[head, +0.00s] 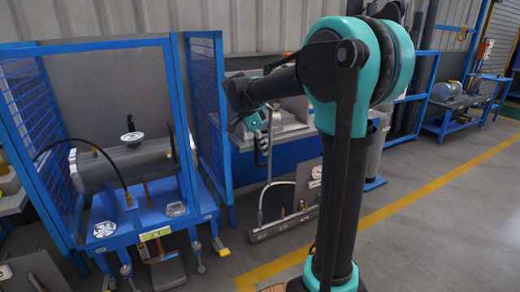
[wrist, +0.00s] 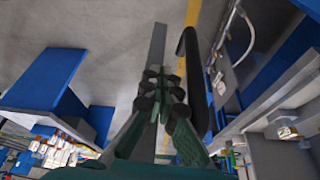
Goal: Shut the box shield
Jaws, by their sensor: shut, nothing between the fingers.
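The box shield is a blue cage (head: 100,45) with mesh panels, in the left of the head view. Its front is open, showing a grey cylindrical shell (head: 125,163) inside. A blue mesh panel (head: 207,85) stands at an angle by the cage's right front post, apparently the shield's open door. My gripper (head: 262,140) is right of this panel, small and partly hard to make out beyond my arm. In the wrist view my gripper (wrist: 164,92) has its fingers together with nothing held. I cannot tell whether it touches anything.
A dark curved bar (wrist: 192,75) passes close right of my fingers in the wrist view. Open floor (head: 430,210) lies at right.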

